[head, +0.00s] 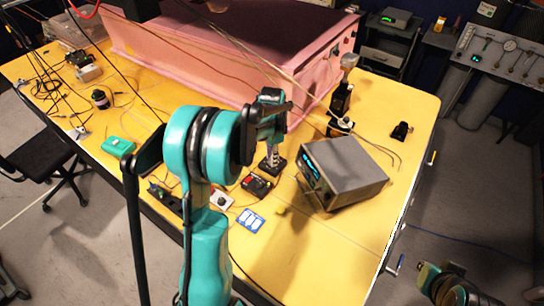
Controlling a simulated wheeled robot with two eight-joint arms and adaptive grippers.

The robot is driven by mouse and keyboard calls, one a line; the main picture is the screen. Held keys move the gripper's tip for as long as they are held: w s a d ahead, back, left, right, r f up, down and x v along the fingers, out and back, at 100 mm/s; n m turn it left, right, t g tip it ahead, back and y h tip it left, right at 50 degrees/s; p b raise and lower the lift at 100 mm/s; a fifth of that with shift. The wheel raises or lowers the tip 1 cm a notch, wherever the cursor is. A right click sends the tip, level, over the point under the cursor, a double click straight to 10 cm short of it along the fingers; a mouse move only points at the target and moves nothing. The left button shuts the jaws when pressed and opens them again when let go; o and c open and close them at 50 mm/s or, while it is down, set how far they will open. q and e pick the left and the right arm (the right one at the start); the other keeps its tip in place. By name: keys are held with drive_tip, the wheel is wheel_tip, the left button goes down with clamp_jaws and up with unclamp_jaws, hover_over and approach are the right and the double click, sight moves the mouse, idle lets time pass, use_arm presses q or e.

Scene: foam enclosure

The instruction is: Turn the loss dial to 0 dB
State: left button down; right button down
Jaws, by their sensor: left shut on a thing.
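My left gripper (274,128) is over the middle of the yellow bench, at the end of the teal arm that comes up from the bottom. It points down at a small upright device on a dark base (272,163). The fingers are shut on a part at the top of this device, which fits the loss dial. The arm and fingers hide the dial face, so its setting cannot be read. Only links of my right arm show at the bottom right corner; its fingers are not visible.
A grey instrument box (345,172) with a lit display stands right of the device. A black post (340,108) with a metal top stands behind it. A pink foam enclosure (220,55) fills the back. A small red-and-black box (257,184) and a blue card (251,220) lie in front.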

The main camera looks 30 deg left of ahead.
use_arm(q)
drive_tip(key=n, duration=1.2)
drive_tip(key=shift+n, duration=0.3)
idle(0.4)
drive_tip(key=c, duration=1.3)
unclamp_jaws()
wheel_tip(320, 180, up, 12)
